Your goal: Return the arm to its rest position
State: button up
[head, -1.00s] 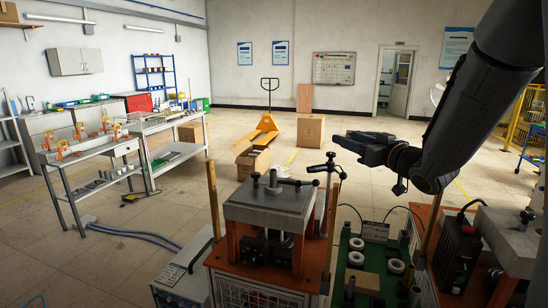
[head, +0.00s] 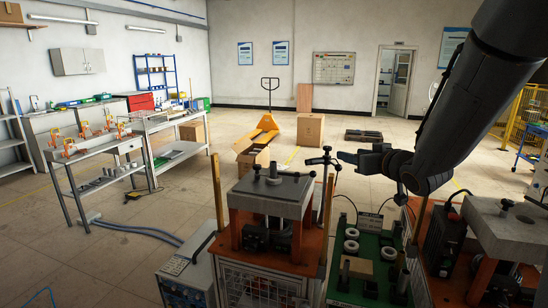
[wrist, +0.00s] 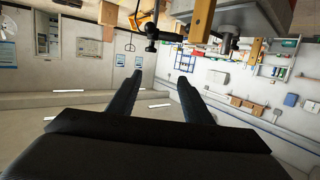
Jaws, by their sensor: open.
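My arm comes in from the upper right of the head view. My gripper (head: 346,157) is raised above the green work mat and just right of the press station, pointing left. In the wrist view my gripper (wrist: 162,85) shows two dark fingers well apart with nothing between them. The image there is turned over, with the room's wall and ceiling beyond the fingers. The fingertips look small in the head view.
The press station (head: 268,192) with its grey top plate stands close below left of my gripper. A thin black stand (head: 325,178) is near the fingertips. Rings lie on the green mat (head: 370,240). A second machine (head: 508,225) stands at right. The open floor (head: 225,130) behind is mostly clear.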

jog(key=s+a+f+m+g+h, duration=0.2)
jog(key=s+f+g, duration=0.55)
jog(key=s, duration=0.75)
jog(key=s+a+f+m+g+h, duration=0.15)
jog(key=s+f+g, duration=0.35)
jog(key=s+f, duration=0.75)
notch_tip(320, 180, down, 10)
jog(key=s+g+b, duration=0.1)
jog(key=b, duration=0.9)
jog(key=shift+s+r+h, duration=0.2)
jog(key=shift+s+h, duration=0.05)
jog(key=shift+h, duration=0.1)
jog(key=shift+g, duration=0.25)
